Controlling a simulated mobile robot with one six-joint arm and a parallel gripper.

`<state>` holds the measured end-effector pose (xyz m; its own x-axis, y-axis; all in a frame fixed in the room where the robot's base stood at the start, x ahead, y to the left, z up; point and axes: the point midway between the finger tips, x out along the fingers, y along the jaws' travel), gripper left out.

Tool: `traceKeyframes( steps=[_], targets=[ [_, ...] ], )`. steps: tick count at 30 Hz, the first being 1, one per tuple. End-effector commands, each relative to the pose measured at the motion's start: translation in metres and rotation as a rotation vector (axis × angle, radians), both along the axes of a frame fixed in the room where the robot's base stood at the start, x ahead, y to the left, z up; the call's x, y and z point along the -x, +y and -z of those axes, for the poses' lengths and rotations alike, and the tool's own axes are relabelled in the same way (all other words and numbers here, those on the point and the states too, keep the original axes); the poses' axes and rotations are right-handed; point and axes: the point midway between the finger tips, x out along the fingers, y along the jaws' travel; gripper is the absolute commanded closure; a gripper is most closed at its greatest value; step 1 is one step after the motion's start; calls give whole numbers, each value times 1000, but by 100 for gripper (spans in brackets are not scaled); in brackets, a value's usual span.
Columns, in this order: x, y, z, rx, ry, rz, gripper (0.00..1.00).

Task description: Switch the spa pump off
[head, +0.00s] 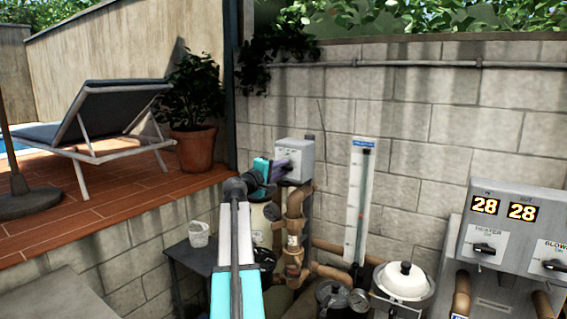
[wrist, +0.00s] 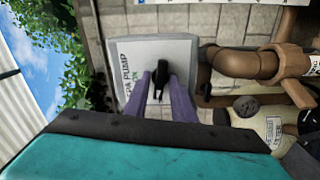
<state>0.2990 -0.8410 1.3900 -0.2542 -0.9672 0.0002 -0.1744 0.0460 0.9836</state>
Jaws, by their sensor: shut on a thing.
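In the head view, my gripper (head: 279,172) reaches the box's front, and the knob is hidden there.
Brown pipes (head: 295,225) rise just below and right of the box. A grey panel (head: 520,225) with two "28" displays, heater and blower knobs stands at the right.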

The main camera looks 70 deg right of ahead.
Motion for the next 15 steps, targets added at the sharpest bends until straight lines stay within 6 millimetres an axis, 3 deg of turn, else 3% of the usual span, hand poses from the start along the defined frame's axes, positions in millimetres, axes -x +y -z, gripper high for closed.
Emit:
traceKeyframes(
  steps=[9, 15],
  targets=[
    [1, 0, -2, -54, 202, 2, 98],
    [1, 0, 1, -60, 225, 2, 98]
  ],
)
